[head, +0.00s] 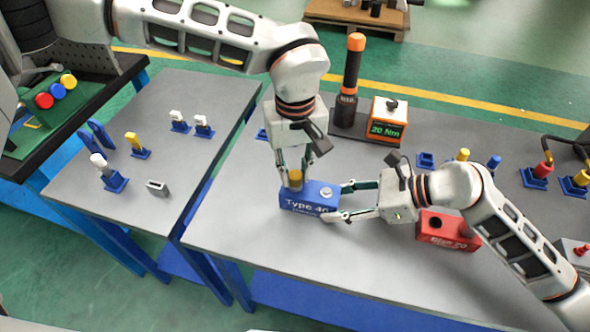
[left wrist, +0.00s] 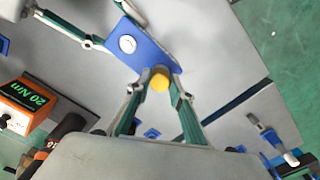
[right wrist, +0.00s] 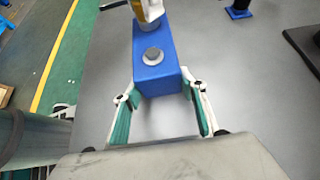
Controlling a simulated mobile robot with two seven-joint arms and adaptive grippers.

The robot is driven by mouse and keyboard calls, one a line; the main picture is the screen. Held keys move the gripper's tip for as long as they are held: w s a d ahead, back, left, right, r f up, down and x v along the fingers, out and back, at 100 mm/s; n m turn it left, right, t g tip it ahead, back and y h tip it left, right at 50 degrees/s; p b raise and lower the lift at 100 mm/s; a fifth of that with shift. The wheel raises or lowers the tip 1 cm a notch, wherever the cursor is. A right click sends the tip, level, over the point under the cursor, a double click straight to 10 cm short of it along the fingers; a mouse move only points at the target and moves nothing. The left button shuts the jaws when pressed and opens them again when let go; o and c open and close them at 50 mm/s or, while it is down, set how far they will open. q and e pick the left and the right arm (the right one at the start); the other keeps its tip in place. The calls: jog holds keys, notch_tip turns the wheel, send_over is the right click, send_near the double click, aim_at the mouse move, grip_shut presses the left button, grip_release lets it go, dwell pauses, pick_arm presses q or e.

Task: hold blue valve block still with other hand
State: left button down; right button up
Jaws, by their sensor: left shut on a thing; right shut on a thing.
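The blue valve block (head: 308,199), marked "Type 40", lies on the grey table in the middle of the head view. A silver round fitting (right wrist: 152,55) sits in its top. A yellow-topped part (left wrist: 160,80) stands at the block's other end. My left gripper (head: 296,180) points down from above and is shut on the yellow-topped part. My right gripper (head: 337,202) reaches in from the right and is shut on the blue valve block (right wrist: 155,80), one finger on each side of its end. The lower part of the yellow-topped part is hidden.
A red block (head: 447,230) lies just right of my right gripper, partly under my arm. A black tool with an orange top (head: 351,80) and a display reading "20 Nm" (head: 387,122) stand behind. Several small parts in blue stands are at the right and on the left table (head: 190,90).

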pick_arm(q)
jog(key=m, duration=0.5)
dwell(0.4)
jog(key=m, duration=0.5)
dwell(0.4)
jog(key=c, duration=1.7)
grip_release()
jog(key=shift+c, duration=0.9)
